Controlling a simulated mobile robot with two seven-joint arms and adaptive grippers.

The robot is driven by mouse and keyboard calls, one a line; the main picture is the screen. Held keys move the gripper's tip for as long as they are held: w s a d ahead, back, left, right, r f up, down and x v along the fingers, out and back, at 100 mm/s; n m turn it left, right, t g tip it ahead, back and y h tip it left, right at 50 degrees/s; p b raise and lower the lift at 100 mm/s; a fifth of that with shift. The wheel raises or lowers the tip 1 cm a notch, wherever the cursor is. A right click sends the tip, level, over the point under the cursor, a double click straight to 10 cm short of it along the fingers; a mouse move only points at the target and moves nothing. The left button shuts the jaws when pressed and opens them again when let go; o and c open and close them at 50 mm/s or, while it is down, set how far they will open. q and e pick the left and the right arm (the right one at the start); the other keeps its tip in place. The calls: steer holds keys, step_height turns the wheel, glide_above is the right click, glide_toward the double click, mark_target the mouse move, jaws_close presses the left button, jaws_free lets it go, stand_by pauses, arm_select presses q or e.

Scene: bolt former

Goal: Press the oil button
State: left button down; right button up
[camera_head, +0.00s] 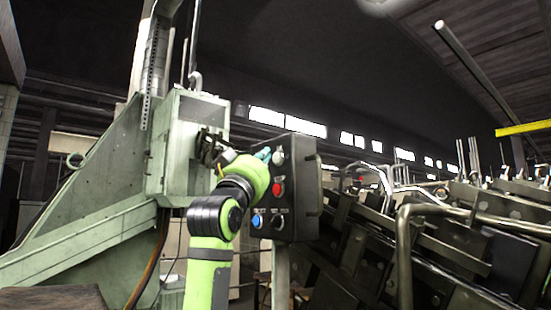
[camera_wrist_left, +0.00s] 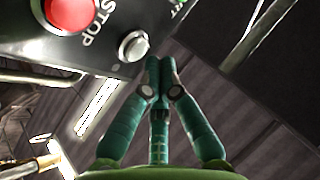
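A dark control box (camera_head: 300,180) carries several buttons on its face. In the head view these are a pale button (camera_head: 278,157) at the top, a red button (camera_head: 277,189), a blue button (camera_head: 257,221) and a black button (camera_head: 278,221) below. Their labels are too small to read there, so I cannot tell which is the oil button. My left gripper (camera_head: 264,154) is at the upper part of the box, beside the pale button. In the left wrist view its teal fingers (camera_wrist_left: 160,66) meet at the tips, empty, near a silver button (camera_wrist_left: 133,46); contact is unclear.
The red button marked STOP (camera_wrist_left: 70,10) shows in the left wrist view. A pale green machine frame (camera_head: 185,145) stands left of the box. Dark machinery with bent metal pipes (camera_head: 405,235) fills the right side.

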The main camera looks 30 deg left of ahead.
stand_by(0.8)
arm_select(q)
steer(key=shift+w+d+p, duration=0.2)
steer(key=shift+w+p, duration=0.1)
steer(key=shift+w, duration=0.1)
steer(key=shift+w+d+p, duration=0.15)
steer(key=shift+w+p, duration=0.15)
steer(key=shift+w, duration=0.1)
stand_by(0.6)
steer(key=shift+s, duration=0.1)
steer(key=shift+s+a+b, duration=0.25)
steer(key=shift+s+b, duration=0.25)
steer(key=shift+s, duration=0.15)
steer(key=shift+s+a, duration=0.1)
steer(key=s, duration=0.1)
steer(key=s+a+b, duration=0.1)
steer(key=s, duration=0.1)
steer(key=s+b, duration=0.1)
steer(key=shift+s+a, duration=0.25)
steer(key=shift+a, duration=0.15)
